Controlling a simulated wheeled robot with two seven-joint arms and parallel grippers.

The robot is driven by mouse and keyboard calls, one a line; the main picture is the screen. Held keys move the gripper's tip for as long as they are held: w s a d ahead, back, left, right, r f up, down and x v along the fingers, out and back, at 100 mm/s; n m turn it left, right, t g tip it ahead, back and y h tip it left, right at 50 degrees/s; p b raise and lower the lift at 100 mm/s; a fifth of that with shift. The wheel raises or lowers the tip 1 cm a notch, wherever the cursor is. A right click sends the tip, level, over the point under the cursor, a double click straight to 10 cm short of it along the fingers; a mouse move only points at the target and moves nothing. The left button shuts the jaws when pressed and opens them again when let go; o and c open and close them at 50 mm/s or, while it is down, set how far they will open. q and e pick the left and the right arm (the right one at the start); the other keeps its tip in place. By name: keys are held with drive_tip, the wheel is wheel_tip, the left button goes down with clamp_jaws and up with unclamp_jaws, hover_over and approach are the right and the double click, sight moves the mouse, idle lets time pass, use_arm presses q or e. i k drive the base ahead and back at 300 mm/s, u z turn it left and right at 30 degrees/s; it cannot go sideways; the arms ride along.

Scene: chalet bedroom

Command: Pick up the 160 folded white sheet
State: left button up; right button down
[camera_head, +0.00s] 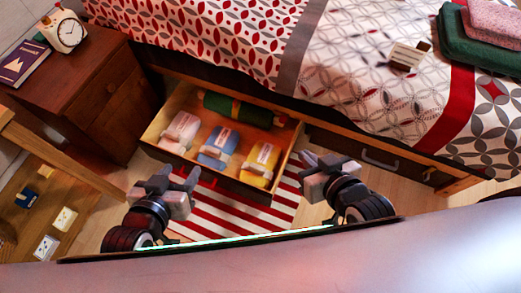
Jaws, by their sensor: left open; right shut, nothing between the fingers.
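An open drawer (155,134) under the bed holds folded sheets side by side: a whitish one (180,131) at the left, a blue one (218,147) in the middle and a yellow one (260,163) at the right. Each has a pale label band, too small to read. My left gripper (176,176) is open and empty, in front of the drawer's left part in the picture, below the whitish sheet and apart from it. My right gripper (312,160) is shut and empty, just right of the drawer.
A dark green roll (237,109) lies at the drawer's back. A wooden nightstand (95,85) with a clock (68,31) and book (24,64) stands left. A striped rug (235,215) lies below. The bed (350,65) bears folded textiles (480,45) and a tag (408,57).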

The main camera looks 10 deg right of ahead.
sight(178, 138)
drive_tip(key=u, duration=0.75)
drive_tip(key=k, duration=0.5)
drive_tip(key=u, duration=0.85)
drive_tip(key=i, duration=0.75)
drive_tip(key=z, duration=1.1)
